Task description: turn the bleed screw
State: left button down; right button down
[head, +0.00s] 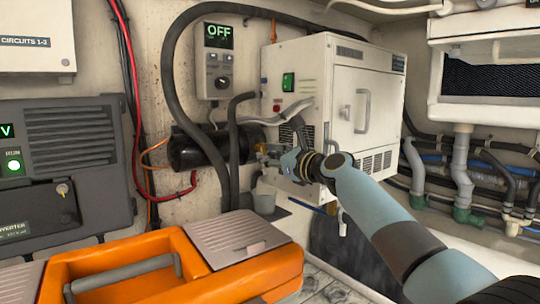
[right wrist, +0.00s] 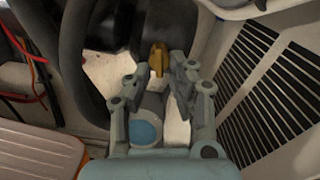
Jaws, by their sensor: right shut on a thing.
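The bleed screw, a small brass piece (right wrist: 158,56), shows between my right fingertips (right wrist: 158,72) in the right wrist view. The right gripper is shut on it. In the head view my right gripper (head: 284,158) reaches in from the right, in front of the white cabinet's lower left. The brass fitting (head: 263,150) there is small and partly hidden by the gripper. My left gripper is in neither view.
A grey cup (head: 263,199) stands below the fitting. The white cabinet (head: 345,95) is close on the right, and thick dark hoses (head: 180,95) run on the left. An orange toolbox (head: 215,270) fills the front left. A control box (head: 217,60) reads OFF.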

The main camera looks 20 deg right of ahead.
jog(key=shift+s+a+f+m, duration=0.1)
jog(key=shift+m, duration=0.65)
jog(key=shift+a+f+m, duration=0.1)
jog(key=shift+m, duration=0.65)
jog(key=c, duration=1.3)
grip_release()
jog(key=shift+r, duration=0.1)
jog(key=v, duration=1.2)
